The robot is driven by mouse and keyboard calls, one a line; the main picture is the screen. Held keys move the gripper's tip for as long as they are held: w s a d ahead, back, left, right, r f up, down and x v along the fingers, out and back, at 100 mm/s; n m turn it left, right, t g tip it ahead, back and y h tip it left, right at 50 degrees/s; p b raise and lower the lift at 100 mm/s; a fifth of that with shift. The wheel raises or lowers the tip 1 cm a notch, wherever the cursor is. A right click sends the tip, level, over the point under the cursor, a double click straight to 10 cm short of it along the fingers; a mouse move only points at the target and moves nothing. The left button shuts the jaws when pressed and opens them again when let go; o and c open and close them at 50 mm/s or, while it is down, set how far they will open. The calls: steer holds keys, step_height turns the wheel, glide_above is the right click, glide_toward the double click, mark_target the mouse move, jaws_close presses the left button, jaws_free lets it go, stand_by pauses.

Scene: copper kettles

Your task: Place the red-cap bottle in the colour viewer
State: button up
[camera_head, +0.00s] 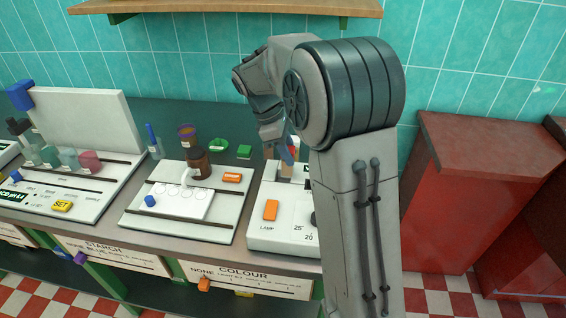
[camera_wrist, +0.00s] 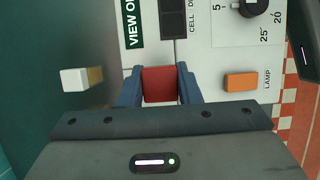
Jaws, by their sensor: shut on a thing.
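The colour viewer is a white housing (camera_head: 265,236) with an orange lamp switch (camera_head: 270,210) and a numbered dial. It also shows in the wrist view (camera_wrist: 215,58), with its dark cell slots (camera_wrist: 173,20) and its dial (camera_wrist: 250,6). My gripper (camera_head: 289,150) is above the back part of the viewer. In the wrist view its blue fingers are shut on the red cap (camera_wrist: 159,84) of the bottle, which lies between the fingertips near the cell slots. The cap hides the bottle body below it there. Whether the bottle touches the viewer cannot be told.
A white board (camera_head: 185,208) with a brown bottle (camera_head: 200,165) stands left of the viewer. Farther left is a white panel (camera_head: 85,115) with several bottles. A white block (camera_wrist: 75,79) is left of my fingers in the wrist view.

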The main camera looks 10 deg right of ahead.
mark_target(284, 164)
steer(key=shift+w+a+f, duration=0.35)
steer(key=shift+a+f, duration=0.05)
steer(key=shift+a, duration=0.15)
steer(key=shift+f, duration=2)
steer(key=shift+f, duration=0.15)
steer(key=o, duration=1)
